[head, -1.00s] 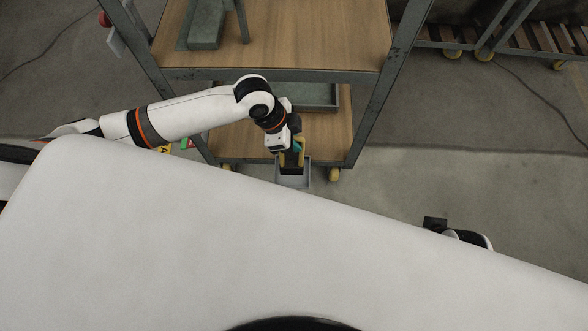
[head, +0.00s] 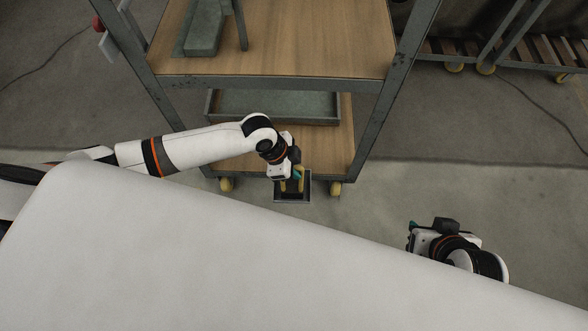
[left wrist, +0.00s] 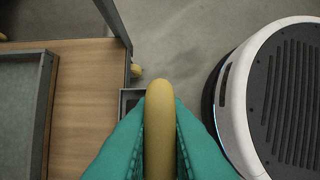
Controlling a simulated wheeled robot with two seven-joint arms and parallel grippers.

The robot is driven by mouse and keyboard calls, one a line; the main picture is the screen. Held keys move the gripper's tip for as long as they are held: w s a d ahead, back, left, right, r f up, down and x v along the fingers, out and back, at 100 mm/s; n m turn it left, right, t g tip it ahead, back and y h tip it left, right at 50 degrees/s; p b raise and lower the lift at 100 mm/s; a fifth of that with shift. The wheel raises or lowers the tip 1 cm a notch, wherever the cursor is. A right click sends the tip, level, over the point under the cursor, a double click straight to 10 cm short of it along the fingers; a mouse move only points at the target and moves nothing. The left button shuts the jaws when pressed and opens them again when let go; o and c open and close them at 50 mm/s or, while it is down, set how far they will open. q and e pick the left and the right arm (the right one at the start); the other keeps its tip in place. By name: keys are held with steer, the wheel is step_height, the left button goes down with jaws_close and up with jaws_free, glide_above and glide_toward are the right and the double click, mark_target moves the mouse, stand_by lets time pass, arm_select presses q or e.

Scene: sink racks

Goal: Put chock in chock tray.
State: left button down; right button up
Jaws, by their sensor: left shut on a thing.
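My left gripper (head: 294,174) is shut on a yellow chock. The chock (left wrist: 159,125) stands out as a long rounded yellow piece between the teal fingers in the left wrist view. In the head view the yellow chock (head: 300,184) shows below the fingers, over the small grey chock tray (head: 293,201). I cannot tell whether it touches the tray's floor. A corner of the tray (left wrist: 126,97) shows behind the chock in the left wrist view; the rest is hidden. My right gripper (head: 415,236) is at the right, away from the tray; its jaws are unclear.
A rack with wooden shelves (head: 290,45) and yellow casters (head: 336,188) stands just behind the tray. A larger grey tray (head: 275,106) sits on its lower shelf. Bare floor (head: 400,185) lies to the right. Another rack (head: 510,55) stands farther back right.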

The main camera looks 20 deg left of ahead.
steer(key=shift+w+r, duration=0.1)
steer(key=shift+w, duration=0.1)
arm_select(q)
steer(key=shift+f, duration=0.1)
arm_select(e)
steer(key=shift+a, duration=0.1)
arm_select(q)
steer(key=c, duration=1.8)
jaws_free()
steer(key=shift+f, duration=0.15)
steer(key=o, duration=0.3)
arm_select(e)
steer(key=shift+w, duration=0.1)
arm_select(q)
steer(key=shift+o, duration=0.2)
